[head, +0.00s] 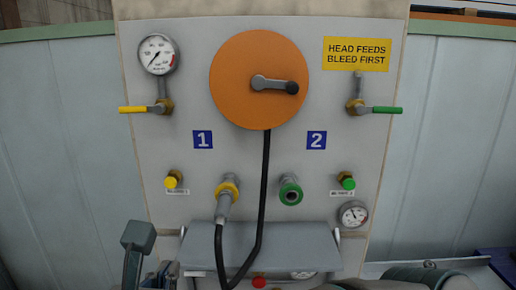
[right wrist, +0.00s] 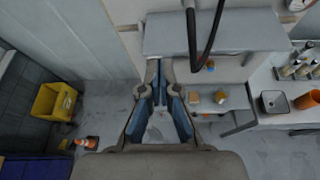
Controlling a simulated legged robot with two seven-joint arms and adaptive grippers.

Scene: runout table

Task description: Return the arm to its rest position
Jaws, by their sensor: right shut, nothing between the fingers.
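My right gripper (right wrist: 157,72) shows from behind in the right wrist view, its fingers with blue pads pointing up the picture. It is shut with nothing between the fingers. It is apart from the grey shelf (right wrist: 215,33) ahead of it. In the head view, dark arm parts show at the bottom right edge, and the right fingertips cannot be made out there.
The upright panel (head: 190,80) carries an orange reel (head: 235,85), gauges and valves. A black hose (head: 264,190) hangs from the reel to a yellow-ringed coupling (head: 227,190) under label 1. The green-ringed port (head: 290,192) is bare. A yellow bucket (right wrist: 52,101) stands on the floor.

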